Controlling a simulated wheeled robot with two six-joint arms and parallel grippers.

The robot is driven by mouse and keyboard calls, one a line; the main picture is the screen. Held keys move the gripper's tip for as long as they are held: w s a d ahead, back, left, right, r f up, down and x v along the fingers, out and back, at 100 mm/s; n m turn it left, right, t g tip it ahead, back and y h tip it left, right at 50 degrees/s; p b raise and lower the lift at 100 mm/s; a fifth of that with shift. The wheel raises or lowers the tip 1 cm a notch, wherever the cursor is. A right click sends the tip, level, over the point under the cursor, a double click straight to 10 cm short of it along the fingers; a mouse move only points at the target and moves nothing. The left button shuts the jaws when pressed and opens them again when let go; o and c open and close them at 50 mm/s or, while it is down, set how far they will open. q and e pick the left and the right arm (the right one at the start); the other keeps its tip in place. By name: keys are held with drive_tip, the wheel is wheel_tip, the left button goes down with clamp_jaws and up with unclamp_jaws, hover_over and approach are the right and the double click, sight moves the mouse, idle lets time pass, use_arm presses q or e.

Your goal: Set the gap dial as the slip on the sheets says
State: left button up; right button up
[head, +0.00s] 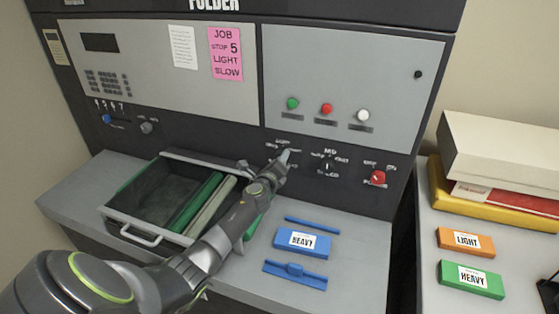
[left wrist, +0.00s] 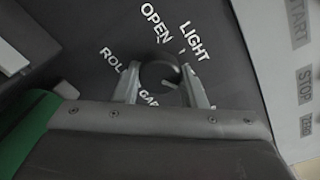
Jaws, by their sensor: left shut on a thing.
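The roll gap dial (left wrist: 160,72) is a dark round knob on the black panel in the left wrist view. The words OPEN, LIGHT and ROLL GAP stand around it; its pointer cannot be read clearly. My left gripper (left wrist: 162,88) is shut on the knob, one finger on each side. In the head view my left gripper (head: 283,158) reaches the lower panel and hides the dial. A pink slip (head: 226,54) on the upper panel reads JOB, STOP 5, LIGHT, SLOW. My right gripper is not in view.
Right of the gripper are another dial (head: 327,168) and a red switch (head: 378,178). Below my arm is an open tray (head: 117,208) with green and pale rollers. A blue HEAVY block (head: 302,243) lies on the ledge. Orange (head: 466,241) and green (head: 471,280) blocks lie on the right table.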

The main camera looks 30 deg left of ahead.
use_arm(q)
drive_tip(key=shift+f, duration=0.15)
drive_tip(key=o, duration=1)
drive_tip(key=shift+s, duration=0.15)
drive_tip(key=p+v, duration=0.1)
drive_tip(key=v, duration=1.6)
drive_tip(key=shift+p, duration=0.4)
drive_tip(key=shift+s, duration=0.1)
